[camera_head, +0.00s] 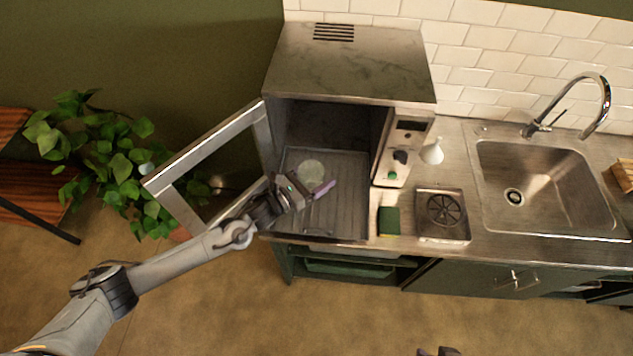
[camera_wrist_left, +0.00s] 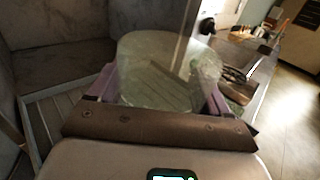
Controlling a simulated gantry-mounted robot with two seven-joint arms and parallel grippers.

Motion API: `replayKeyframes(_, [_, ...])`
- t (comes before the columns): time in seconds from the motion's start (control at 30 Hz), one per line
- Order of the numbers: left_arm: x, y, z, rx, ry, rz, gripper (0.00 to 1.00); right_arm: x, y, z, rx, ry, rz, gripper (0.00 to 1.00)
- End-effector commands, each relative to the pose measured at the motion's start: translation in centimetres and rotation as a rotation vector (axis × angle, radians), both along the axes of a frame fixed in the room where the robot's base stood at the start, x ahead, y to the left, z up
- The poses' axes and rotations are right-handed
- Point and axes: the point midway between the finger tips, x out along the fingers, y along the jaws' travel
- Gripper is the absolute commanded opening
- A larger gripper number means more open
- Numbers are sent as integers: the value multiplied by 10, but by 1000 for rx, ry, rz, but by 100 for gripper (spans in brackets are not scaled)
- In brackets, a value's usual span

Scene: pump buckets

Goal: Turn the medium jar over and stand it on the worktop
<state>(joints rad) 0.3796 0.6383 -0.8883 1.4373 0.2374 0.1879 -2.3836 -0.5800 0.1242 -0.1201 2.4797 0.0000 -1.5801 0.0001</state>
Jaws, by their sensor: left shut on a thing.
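A clear, pale green glass jar (camera_wrist_left: 168,75) fills the middle of the left wrist view, between two purple fingers. In the head view it shows as a faint round pale shape (camera_head: 311,170) inside the open steel cabinet, above its ribbed floor. My left gripper (camera_head: 318,191) is at the cabinet's front opening, shut on this jar. A broad round end faces up in the wrist view; I cannot tell whether it is base or mouth. The worktop (camera_head: 458,160) lies to the right of the cabinet. A dark tip at the bottom edge, probably my right gripper (camera_head: 438,351), barely shows.
The cabinet (camera_head: 350,60) has its door (camera_head: 205,150) swung open to the left. A sponge (camera_head: 389,221), a drain grate (camera_head: 442,209) and a small white funnel-like item (camera_head: 432,153) stand right of it. The sink (camera_head: 545,185) is farther right. A leafy plant (camera_head: 95,155) stands left.

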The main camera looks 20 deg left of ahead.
Motion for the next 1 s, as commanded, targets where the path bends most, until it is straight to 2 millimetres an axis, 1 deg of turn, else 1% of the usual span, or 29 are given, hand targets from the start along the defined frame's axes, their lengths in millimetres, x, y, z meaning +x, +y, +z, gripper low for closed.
replayKeyframes(0.03, [-2,-9,8,-5,-5,-5,40,0,0,-5,0,0,-1,43])
replayKeyframes(0.1, [-7,-25,16,-5,-4,-5,40,0,1,-8,3,0,-2,43])
replayKeyframes(0.3, [-18,-64,40,-4,-3,-3,40,0,2,-18,8,0,-5,43])
replayKeyframes(0.4, [-23,-80,51,-4,-3,-4,40,0,2,-22,8,0,-5,43])
replayKeyframes(0.5, [-27,-93,59,-4,-2,-2,40,0,2,-25,8,0,-5,43])
replayKeyframes(0.6, [-29,-102,67,-3,-4,-1,40,0,2,-26,8,0,-5,43])
replayKeyframes(0.73, [-31,-109,77,-3,-3,0,40,0,2,-23,7,0,-4,43])
replayKeyframes(1.0, [-32,-112,100,-1,-2,0,40,0,0,-9,0,0,0,43])
